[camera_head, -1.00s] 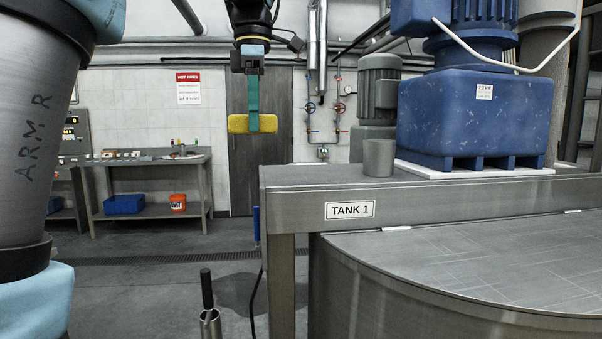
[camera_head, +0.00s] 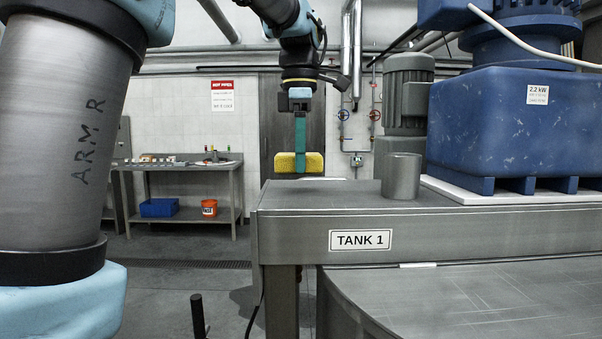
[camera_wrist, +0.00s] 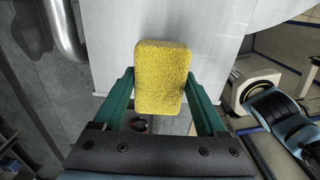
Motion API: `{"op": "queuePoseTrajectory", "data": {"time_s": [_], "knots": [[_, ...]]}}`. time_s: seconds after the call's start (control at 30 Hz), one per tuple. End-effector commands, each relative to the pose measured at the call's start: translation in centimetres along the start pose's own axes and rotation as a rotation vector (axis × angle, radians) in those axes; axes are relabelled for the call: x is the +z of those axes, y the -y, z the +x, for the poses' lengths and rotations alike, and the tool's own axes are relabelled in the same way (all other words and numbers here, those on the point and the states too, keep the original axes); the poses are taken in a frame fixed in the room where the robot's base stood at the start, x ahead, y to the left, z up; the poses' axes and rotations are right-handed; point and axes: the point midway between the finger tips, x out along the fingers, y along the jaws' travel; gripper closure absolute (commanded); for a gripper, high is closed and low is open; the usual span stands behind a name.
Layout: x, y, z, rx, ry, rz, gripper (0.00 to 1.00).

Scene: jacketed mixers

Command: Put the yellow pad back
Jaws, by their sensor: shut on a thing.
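The yellow pad (camera_head: 300,163) is held below my arm, and in the wrist view the pad (camera_wrist: 161,77) fills the space between two green fingers. My gripper (camera_head: 300,150) points down and is shut on the pad. In the head view the pad shows just above the far edge of the grey tank beam (camera_head: 330,190), near its left end. The pad's lower edge is close to that edge in the picture; I cannot tell the gap in depth.
A grey metal cylinder (camera_head: 401,175) stands on the beam right of the pad, beside a blue motor housing (camera_head: 510,130). A dark upright rod (camera_head: 198,316) rises at the bottom. A workbench (camera_head: 180,166) with a blue bin (camera_head: 159,207) and orange bucket (camera_head: 209,208) stands behind, with open floor before it.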

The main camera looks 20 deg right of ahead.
Motion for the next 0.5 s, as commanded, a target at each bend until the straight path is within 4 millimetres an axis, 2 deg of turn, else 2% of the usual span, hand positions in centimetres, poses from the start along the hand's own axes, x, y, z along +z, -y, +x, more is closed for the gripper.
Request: {"op": "queuePoseTrajectory", "data": {"time_s": [0.2,0.5], "knots": [[0.0,0.1,3.0,-0.003,-0.001,0.002,0.78],[0.0,0.0,3.5,0.000,0.000,0.001,0.78]]}}
